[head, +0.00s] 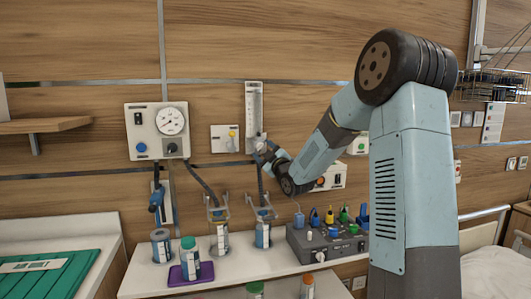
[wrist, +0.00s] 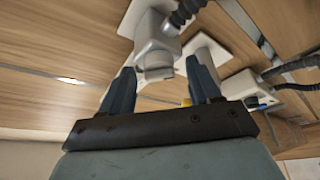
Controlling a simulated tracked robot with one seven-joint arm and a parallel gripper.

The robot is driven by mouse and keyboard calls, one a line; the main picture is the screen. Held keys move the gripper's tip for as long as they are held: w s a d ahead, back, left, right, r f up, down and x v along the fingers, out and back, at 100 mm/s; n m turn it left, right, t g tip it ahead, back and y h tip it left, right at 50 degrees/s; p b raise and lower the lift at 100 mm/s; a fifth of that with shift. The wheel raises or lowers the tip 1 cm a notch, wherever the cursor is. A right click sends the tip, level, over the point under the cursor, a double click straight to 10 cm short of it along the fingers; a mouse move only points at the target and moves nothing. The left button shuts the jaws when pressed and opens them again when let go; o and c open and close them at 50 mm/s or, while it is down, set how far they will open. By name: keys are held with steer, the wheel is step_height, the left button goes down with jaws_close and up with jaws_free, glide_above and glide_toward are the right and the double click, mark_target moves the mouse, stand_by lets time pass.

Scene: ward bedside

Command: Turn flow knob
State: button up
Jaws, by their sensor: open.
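A flowmeter (head: 254,103) with a clear upright tube hangs on the wood wall. My gripper (head: 268,158) is at its lower end and hides part of it in the head view. In the wrist view my gripper (wrist: 160,72) is open, with one dark blue finger on each side of a pale grey round knob (wrist: 157,65). The knob sticks out from the pale flowmeter body (wrist: 157,38). A gap shows on both sides, so the fingers look apart from the knob.
A gauge panel (head: 157,131) is left of the flowmeter, with a small switch plate (head: 225,138) between. Below, a white counter (head: 143,278) holds jars, bottles and a grey device box (head: 322,246). A black hose (wrist: 183,12) runs close above the knob.

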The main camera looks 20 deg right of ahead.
steer(key=c, duration=1)
steer(key=shift+d, duration=0.2)
steer(key=shift+c, duration=0.2)
steer(key=shift+a, duration=0.15)
steer(key=shift+m, duration=0.4)
